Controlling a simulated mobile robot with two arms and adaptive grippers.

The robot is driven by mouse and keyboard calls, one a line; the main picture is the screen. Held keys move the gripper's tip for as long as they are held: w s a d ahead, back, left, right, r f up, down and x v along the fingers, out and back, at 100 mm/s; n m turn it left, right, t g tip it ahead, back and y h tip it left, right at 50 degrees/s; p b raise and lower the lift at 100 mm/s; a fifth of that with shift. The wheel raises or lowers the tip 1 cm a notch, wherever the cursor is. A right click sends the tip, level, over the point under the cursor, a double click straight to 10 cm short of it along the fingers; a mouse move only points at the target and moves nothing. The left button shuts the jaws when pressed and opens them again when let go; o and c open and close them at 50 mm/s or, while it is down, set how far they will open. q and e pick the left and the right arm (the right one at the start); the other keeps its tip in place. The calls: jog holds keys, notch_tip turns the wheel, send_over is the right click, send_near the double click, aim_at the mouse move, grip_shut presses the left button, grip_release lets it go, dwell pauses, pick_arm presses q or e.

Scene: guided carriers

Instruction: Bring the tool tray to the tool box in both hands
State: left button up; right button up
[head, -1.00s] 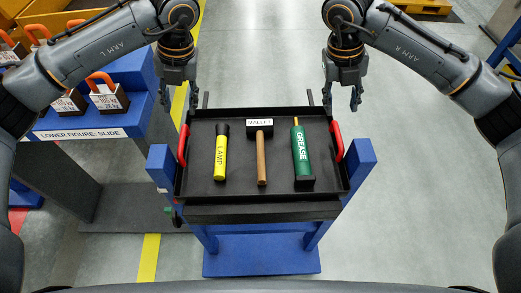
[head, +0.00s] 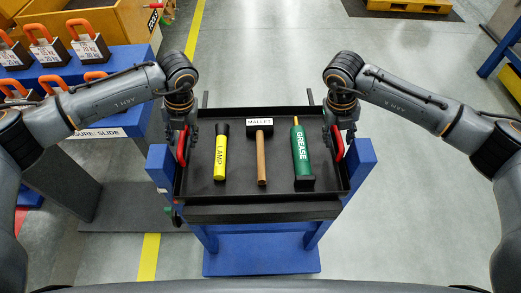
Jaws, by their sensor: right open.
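The black tool tray (head: 230,196) rests level on a blue stand (head: 262,262). In it lie a yellow lamp (head: 220,158), a mallet (head: 261,155) and a green grease tube (head: 301,155). My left gripper (head: 183,142) is at the tray's left red handle (head: 181,150), its fingers around it; whether they are shut is unclear. My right gripper (head: 338,140) is open at the right red handle (head: 339,152), fingers beside it. The handles are partly hidden by the fingers. I cannot tell for certain which thing is the tool box.
A yellow-brown open box (head: 115,32) with a dark label stands at the back left. A blue rack (head: 125,118) at left holds several weights with orange handles (head: 84,28). A yellow pallet (head: 410,5) lies far back. The floor (head: 270,55) behind the tray is clear.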

pick_arm(q)
jog(key=shift+c, duration=0.2)
pick_arm(e)
jog(key=shift+c, duration=0.2)
pick_arm(q)
grip_shut()
pick_arm(e)
grip_shut()
